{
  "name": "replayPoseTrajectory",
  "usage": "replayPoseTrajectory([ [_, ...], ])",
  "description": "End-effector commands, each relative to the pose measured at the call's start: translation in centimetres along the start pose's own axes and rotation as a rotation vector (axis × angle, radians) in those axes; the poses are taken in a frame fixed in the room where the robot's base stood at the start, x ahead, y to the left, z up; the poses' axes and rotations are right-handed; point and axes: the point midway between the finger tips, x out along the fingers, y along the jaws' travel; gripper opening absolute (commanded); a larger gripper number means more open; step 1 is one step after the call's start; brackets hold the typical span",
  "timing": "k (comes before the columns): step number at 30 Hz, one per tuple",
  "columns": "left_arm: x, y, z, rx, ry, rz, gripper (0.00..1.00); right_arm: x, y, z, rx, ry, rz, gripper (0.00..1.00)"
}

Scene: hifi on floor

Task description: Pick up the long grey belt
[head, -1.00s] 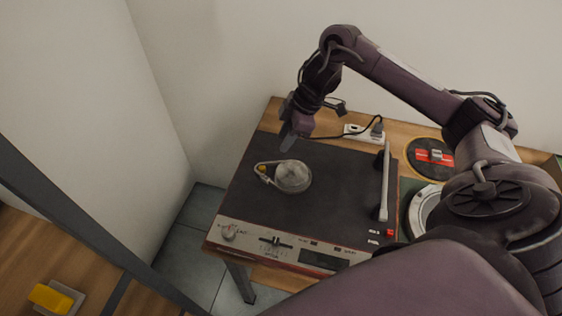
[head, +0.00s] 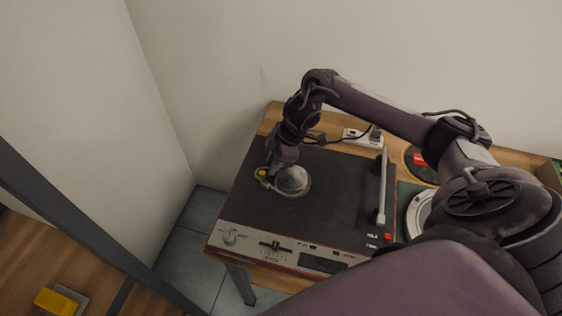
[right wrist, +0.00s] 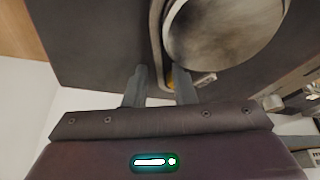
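The long grey belt (head: 259,175) is a thin loop on the dark top of the turntable deck. In the right wrist view the belt (right wrist: 155,45) runs beside the round metal platter (right wrist: 222,30) and down towards a small yellow pulley (right wrist: 171,83). My right gripper (head: 272,181) is lowered at the pulley end of the loop. In the right wrist view its two fingers (right wrist: 158,80) stand apart, with the end of the belt between or just beyond them. The fingers partly hide the pulley, and I cannot tell whether they touch the belt. My left gripper is not in view.
The deck (head: 330,190) stands on a wooden table (head: 275,115) against the wall. A tonearm (head: 382,190) is on its right, and knobs and a slider (head: 270,246) line its front. A power strip (head: 362,137) lies behind. A yellow block (head: 55,301) is at lower left.

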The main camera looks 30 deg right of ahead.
Motion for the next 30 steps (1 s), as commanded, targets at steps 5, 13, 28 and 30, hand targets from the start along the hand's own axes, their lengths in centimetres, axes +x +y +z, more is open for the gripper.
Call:
replayPoseTrajectory([
  [5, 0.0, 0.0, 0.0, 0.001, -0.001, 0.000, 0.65, 0.0, 0.0, 0.0, 0.000, 0.000, 0.000, 0.00],
  [13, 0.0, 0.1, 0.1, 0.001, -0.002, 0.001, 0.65, -0.1, 0.0, 0.0, 0.000, 0.001, 0.001, 0.00],
  [28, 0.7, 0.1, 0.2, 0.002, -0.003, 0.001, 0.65, -4.5, 0.2, -1.9, -0.003, 0.004, 0.006, 0.00],
  [30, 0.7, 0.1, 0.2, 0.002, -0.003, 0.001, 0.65, -6.4, 0.2, -2.7, -0.005, 0.003, 0.007, 0.00],
])
